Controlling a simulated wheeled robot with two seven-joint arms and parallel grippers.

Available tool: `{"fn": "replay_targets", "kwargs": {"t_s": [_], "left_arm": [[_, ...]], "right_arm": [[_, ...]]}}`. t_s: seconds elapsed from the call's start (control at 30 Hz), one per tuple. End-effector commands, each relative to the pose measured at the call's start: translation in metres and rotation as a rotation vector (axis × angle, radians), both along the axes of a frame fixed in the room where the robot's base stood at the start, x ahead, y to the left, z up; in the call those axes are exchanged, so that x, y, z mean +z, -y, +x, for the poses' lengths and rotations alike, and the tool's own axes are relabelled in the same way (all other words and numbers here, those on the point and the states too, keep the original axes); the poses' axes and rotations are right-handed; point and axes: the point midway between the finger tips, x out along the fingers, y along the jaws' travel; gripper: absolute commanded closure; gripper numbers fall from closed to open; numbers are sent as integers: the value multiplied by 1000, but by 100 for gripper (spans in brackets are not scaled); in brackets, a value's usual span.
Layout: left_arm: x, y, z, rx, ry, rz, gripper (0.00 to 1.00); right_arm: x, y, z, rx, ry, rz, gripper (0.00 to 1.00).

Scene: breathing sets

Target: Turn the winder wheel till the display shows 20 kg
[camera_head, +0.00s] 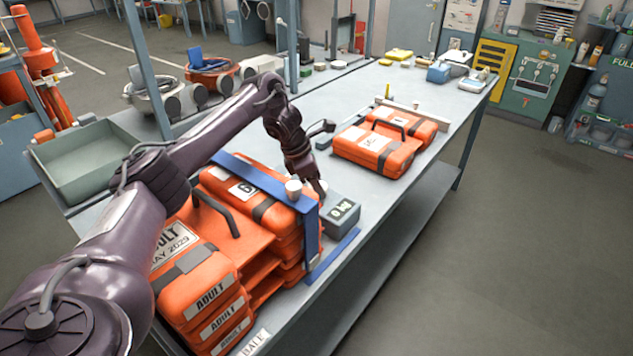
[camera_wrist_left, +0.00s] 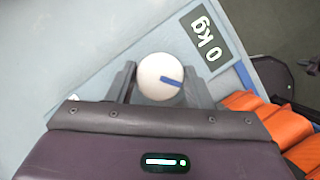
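The winder wheel is a round white knob with a blue mark, seen from above in the left wrist view (camera_wrist_left: 158,77). My left gripper (camera_wrist_left: 160,85) has one finger on each side of it, both appearing to touch it. In the head view my left gripper (camera_head: 318,184) points down beside the grey display box, and its fingers largely hide the wheel. The display (camera_head: 343,210) reads 0 kg, clearest in the left wrist view (camera_wrist_left: 208,38). My right gripper is not in view.
Stacked orange breathing sets (camera_head: 205,285) fill the near bench (camera_head: 352,270). More orange cases (camera_head: 378,150) lie farther along it. A green-grey tray (camera_head: 85,160) is at the left. Masks and small items stand toward the back.

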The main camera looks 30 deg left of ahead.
Motion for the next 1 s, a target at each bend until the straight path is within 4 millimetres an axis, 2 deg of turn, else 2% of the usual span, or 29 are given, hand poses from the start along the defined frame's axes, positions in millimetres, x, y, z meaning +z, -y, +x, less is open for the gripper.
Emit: {"fn": "replay_targets", "kwargs": {"t_s": [0.03, 0.17, 0.47, 0.83, 1.0], "left_arm": [[3, -1, 2, 3, 7, 0, 48], [2, -1, 1, 2, 4, 0, 33], [4, -1, 0, 1, 3, 1, 33], [58, -17, -15, 3, 5, 2, 33], [72, -21, -20, 2, 4, 1, 33]], "right_arm": [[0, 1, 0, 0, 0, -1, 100], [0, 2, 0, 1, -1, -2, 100], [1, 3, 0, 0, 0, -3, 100], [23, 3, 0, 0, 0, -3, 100], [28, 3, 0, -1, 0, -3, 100]]}}
